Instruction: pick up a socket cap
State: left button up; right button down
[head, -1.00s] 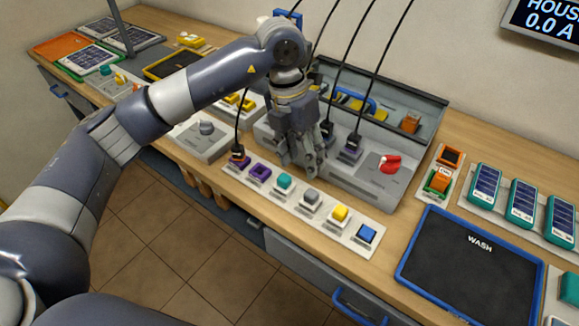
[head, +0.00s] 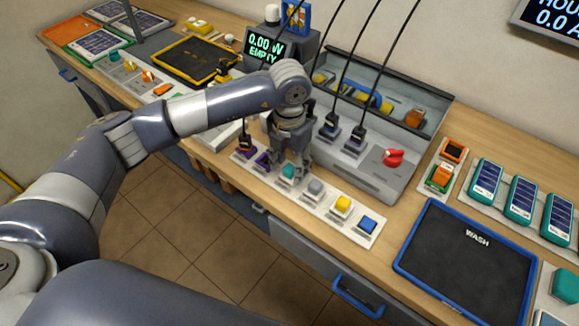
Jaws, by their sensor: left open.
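A pale strip (head: 327,208) near the bench's front edge carries a row of small coloured caps: purple (head: 262,160), teal (head: 288,172), grey (head: 315,188), yellow (head: 342,204) and blue (head: 367,224). A black plug (head: 244,143) on a cable stands at the strip's left end. My left gripper (head: 288,165) is open and points down over the strip, around the teal cap. Its fingers partly hide the purple and teal caps. I cannot tell whether they touch the teal cap. My right gripper is not in view.
A grey unit (head: 375,187) with a red knob (head: 392,157) and plugged cables stands just behind the strip. A blue-rimmed wash mat (head: 465,265) lies to the right. Teal packs (head: 521,200) stand at the far right. A yellow-edged tray (head: 190,62) lies at the back left.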

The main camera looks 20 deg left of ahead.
pick_arm(q)
jog(key=shift+f, duration=0.45)
jog(key=c, duration=0.9)
jog(key=shift+r, duration=0.15)
